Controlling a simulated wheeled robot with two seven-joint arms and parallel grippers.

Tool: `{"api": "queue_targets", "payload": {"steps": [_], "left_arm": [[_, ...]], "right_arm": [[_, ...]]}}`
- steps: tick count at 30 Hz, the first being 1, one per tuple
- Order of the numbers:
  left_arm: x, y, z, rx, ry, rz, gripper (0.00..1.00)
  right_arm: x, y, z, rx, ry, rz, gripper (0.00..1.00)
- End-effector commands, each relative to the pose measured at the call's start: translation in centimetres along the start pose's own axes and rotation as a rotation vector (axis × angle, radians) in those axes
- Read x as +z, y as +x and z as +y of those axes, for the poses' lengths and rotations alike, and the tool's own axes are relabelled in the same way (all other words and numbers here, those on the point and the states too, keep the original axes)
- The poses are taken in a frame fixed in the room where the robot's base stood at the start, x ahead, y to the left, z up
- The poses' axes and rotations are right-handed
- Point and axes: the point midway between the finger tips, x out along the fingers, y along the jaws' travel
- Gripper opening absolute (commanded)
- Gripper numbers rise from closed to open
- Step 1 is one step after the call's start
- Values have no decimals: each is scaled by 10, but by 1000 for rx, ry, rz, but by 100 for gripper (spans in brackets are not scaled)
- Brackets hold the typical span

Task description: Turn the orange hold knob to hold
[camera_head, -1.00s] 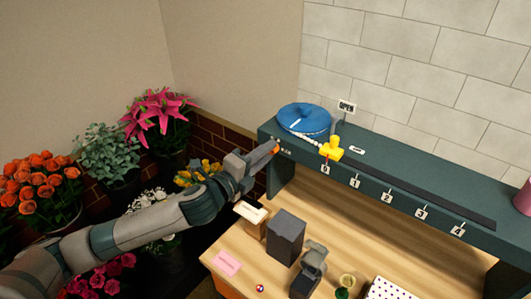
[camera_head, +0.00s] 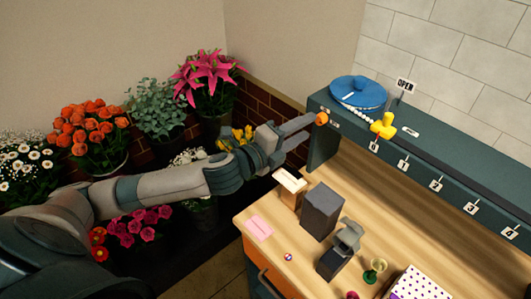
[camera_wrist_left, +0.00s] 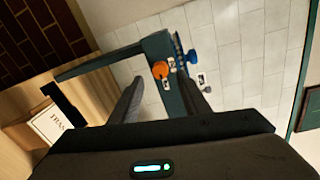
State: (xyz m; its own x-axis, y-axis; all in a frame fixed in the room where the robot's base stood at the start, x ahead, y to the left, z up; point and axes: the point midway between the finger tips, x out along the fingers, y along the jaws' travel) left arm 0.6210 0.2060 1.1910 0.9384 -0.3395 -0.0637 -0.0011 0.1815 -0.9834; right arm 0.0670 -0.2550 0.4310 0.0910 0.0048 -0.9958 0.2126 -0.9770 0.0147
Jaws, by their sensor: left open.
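The orange hold knob (camera_head: 321,118) sits on the left front end of the dark teal shelf (camera_head: 325,146). It also shows in the left wrist view (camera_wrist_left: 160,69), with small white labels beside it that are too small to read. My left gripper (camera_head: 309,129) is open, its fingers pointing at the knob from the left. In the left wrist view my left gripper (camera_wrist_left: 165,87) has the knob between its spread fingers in the picture, slightly beyond the tips. Contact cannot be told. My right gripper is not in view.
Flower buckets fill the left side.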

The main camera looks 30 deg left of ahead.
Motion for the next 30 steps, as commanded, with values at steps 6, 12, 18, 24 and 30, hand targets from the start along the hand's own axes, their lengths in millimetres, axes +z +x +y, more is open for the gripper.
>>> {"api": "queue_targets", "payload": {"steps": [6,12,18,24,30], "left_arm": [[-2,-45,6,3,2,2,42],[0,-80,-1,6,0,0,42],[0,-97,-1,5,-2,0,42],[0,-112,-1,5,-3,-1,42],[0,-123,-1,3,-2,-1,42]], "right_arm": [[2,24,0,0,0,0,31],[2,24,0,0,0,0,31],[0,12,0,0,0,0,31],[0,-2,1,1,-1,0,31],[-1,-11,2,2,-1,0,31]]}}
